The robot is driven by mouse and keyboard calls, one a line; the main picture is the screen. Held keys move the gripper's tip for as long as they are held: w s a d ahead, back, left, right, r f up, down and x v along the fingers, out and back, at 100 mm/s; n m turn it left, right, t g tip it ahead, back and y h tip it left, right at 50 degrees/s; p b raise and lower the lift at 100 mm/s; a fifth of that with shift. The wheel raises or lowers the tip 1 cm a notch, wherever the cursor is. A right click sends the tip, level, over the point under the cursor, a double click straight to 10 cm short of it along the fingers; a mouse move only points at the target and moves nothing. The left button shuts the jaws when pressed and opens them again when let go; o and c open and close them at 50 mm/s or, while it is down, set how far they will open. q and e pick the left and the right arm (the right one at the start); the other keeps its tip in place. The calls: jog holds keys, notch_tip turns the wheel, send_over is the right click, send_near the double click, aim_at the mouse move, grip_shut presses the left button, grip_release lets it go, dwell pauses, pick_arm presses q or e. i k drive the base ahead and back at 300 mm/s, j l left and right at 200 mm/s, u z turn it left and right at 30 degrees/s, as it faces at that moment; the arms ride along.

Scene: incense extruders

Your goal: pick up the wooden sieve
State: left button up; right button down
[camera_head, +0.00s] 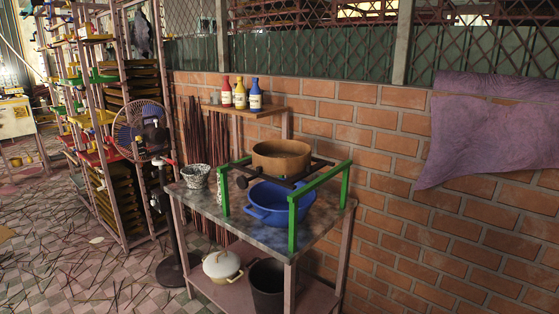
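The wooden sieve (281,157) is a round, brown, drum-shaped frame in the head view. It rests level on dark rods that span two green metal stands (320,184), above the table. A blue basin (275,203) with handles sits on the table right below it. The sieve's inside is only partly visible. Neither of my grippers shows in this view.
The table (263,237) also holds a speckled pot (196,176). A lidded white pot (222,266) and a dark bucket (267,283) stand on its lower shelf. A fan (140,130) stands to the left. A wall shelf (250,112) with bottles and a brick wall are behind.

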aim_at(277, 156)
jog(key=u, duration=0.65)
jog(key=l+u, duration=0.85)
jog(key=l, duration=0.15)
jog(key=l+u, duration=0.45)
jog(key=k+l, duration=0.05)
